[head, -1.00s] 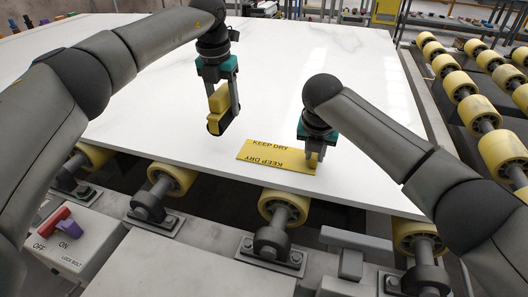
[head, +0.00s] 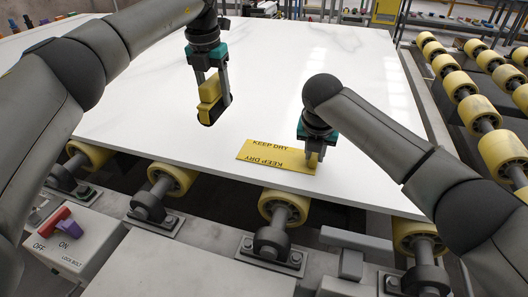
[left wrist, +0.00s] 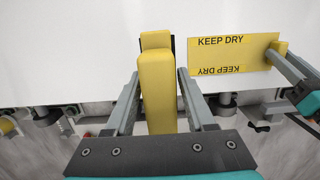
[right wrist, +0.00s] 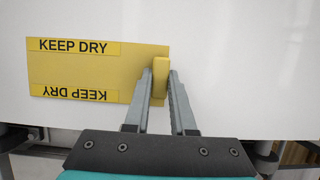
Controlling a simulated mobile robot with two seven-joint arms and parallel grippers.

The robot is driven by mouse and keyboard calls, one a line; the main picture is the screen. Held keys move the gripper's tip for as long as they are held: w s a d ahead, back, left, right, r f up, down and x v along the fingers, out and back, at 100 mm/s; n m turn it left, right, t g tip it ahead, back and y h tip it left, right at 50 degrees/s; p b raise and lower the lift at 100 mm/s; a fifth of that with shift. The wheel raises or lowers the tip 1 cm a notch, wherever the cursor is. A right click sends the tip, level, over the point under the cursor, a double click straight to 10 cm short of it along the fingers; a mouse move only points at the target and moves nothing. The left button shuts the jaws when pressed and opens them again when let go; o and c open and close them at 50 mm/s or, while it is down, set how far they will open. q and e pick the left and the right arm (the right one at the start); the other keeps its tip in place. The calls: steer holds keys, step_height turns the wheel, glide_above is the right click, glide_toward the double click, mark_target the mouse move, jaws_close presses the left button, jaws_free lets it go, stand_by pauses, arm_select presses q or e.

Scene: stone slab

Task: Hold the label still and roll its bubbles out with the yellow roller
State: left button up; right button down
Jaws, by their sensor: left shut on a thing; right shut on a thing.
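The yellow label (head: 277,156) lies flat on the white stone slab near its front edge, with "KEEP DRY" printed along both long sides. It also shows in the left wrist view (left wrist: 232,55) and right wrist view (right wrist: 85,70). My right gripper (head: 312,158) is shut on an upright yellow tab (right wrist: 160,80) at the label's right end. My left gripper (head: 213,97) is shut on the yellow roller (left wrist: 157,90), left of the label and apart from it. Its dark lower part is mostly hidden in the left wrist view. I cannot tell whether the roller touches the slab.
The slab (head: 130,110) is bare around the label. Yellow conveyor rollers (head: 285,207) run under its front edge, and more (head: 478,103) stand to the right. A switch box (head: 70,247) with a red handle is at the front left.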

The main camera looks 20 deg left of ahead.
arm_select(q)
jaws_close()
arm_select(e)
steer(key=c, duration=0.7)
jaws_free()
steer(key=v, duration=1.2)
